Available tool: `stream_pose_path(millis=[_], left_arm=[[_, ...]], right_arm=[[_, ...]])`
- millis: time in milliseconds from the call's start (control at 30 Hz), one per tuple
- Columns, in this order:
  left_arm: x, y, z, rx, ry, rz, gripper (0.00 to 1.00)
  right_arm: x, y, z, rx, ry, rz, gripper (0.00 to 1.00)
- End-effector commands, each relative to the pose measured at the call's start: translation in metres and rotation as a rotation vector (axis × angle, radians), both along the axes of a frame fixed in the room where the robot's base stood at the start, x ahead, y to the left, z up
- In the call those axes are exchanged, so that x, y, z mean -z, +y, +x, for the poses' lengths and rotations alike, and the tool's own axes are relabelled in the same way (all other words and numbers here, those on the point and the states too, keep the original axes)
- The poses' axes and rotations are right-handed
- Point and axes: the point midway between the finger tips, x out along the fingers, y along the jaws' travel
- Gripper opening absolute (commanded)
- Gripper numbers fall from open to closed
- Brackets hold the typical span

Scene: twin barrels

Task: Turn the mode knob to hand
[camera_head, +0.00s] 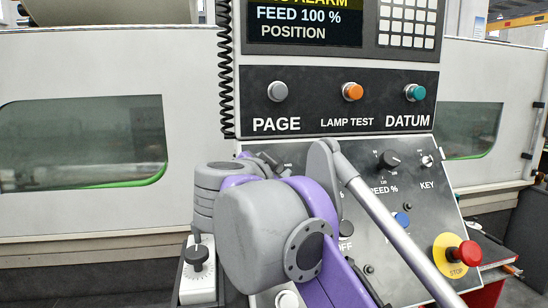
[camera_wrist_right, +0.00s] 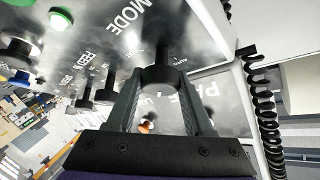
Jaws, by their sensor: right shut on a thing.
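The dark mode knob (camera_wrist_right: 161,76) stands out from the glossy control panel, below the word MODE in the right wrist view. My right gripper (camera_wrist_right: 160,88) is shut on it, with one finger on each side. The word AUTO shows to the right of the knob; a smaller label to its left is partly hidden, and I cannot tell which setting the knob points to. In the head view my purple and grey right arm hides the mode knob and the gripper. My left gripper is not in view.
The feed/speed knob (camera_head: 389,160), key switch (camera_head: 427,161), blue button (camera_head: 402,219) and red stop button (camera_head: 467,253) are on the sloped panel (camera_head: 359,181). PAGE (camera_head: 278,91), LAMP TEST (camera_head: 352,91) and DATUM (camera_head: 415,92) buttons sit above. A coiled cable (camera_head: 225,70) hangs left.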

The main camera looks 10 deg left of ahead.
Motion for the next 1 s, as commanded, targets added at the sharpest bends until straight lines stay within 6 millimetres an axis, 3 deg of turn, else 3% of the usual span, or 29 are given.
stream_pose_path(millis=[300,967,1000], left_arm=[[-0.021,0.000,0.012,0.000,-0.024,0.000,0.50],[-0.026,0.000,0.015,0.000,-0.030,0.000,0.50],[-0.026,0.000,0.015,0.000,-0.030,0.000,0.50]], right_arm=[[-0.003,0.000,0.000,0.106,0.050,0.124,0.00],[-0.001,-0.001,0.000,0.144,0.069,0.168,0.00],[-0.001,-0.001,0.000,0.144,0.069,0.168,0.54]])
